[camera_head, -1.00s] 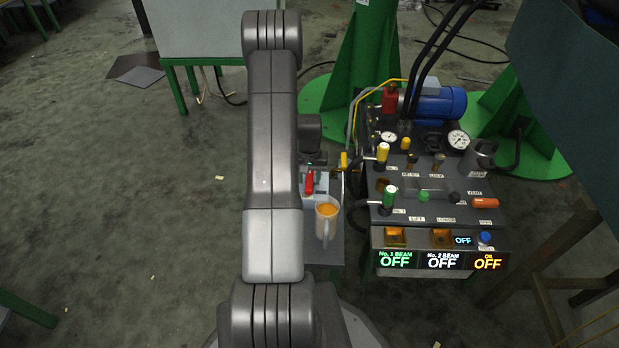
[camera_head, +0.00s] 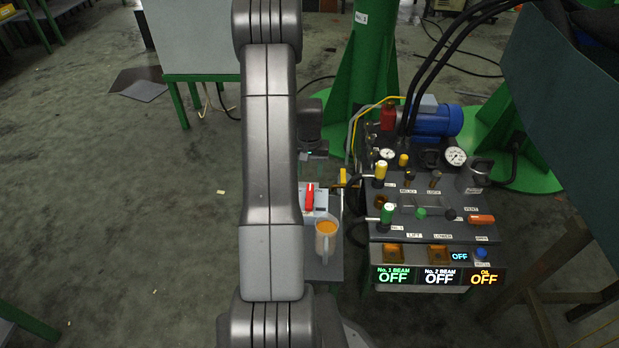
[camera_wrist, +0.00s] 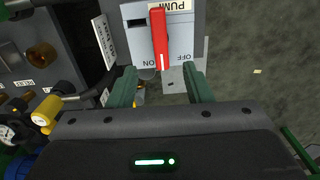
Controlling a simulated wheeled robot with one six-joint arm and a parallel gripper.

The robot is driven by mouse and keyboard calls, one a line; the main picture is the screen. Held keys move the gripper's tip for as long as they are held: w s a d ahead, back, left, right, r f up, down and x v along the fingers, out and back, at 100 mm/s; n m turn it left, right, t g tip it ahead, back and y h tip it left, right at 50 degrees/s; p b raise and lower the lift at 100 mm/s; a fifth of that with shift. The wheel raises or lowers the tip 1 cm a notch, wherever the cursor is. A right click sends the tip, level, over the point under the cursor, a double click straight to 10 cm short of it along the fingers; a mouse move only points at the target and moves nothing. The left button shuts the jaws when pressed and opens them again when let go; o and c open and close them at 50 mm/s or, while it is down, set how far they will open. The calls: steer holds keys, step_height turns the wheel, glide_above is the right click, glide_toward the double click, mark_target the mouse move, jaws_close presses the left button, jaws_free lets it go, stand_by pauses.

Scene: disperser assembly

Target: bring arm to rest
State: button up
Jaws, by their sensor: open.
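My gripper (camera_wrist: 160,72) is open and empty in the wrist view, its two green fingers apart. Beyond the fingers is the grey pump switch box (camera_wrist: 175,40) with a red lever (camera_wrist: 158,35), which appears between the fingers without visible contact. In the head view my arm runs up the middle, and my gripper's body (camera_head: 314,154) shows just right of it, behind the switch box (camera_head: 318,203) and its red lever (camera_head: 310,197). The fingers are not clear there. My arm hides part of this area.
A mug with orange contents (camera_head: 326,238) stands in front of the switch box. To the right is a control panel (camera_head: 405,229) with valves, gauges and displays reading OFF. A blue motor (camera_head: 437,122) and green column (camera_head: 362,70) stand behind. The floor at left is open.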

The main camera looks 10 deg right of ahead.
mark_target(309, 196)
steer(key=shift+r, duration=0.85)
step_height(309, 196, down, 14)
steer(key=b, duration=0.4)
steer(key=shift+f, duration=0.25)
steer(key=shift+r+n, duration=0.3)
steer(key=shift+n, duration=0.2)
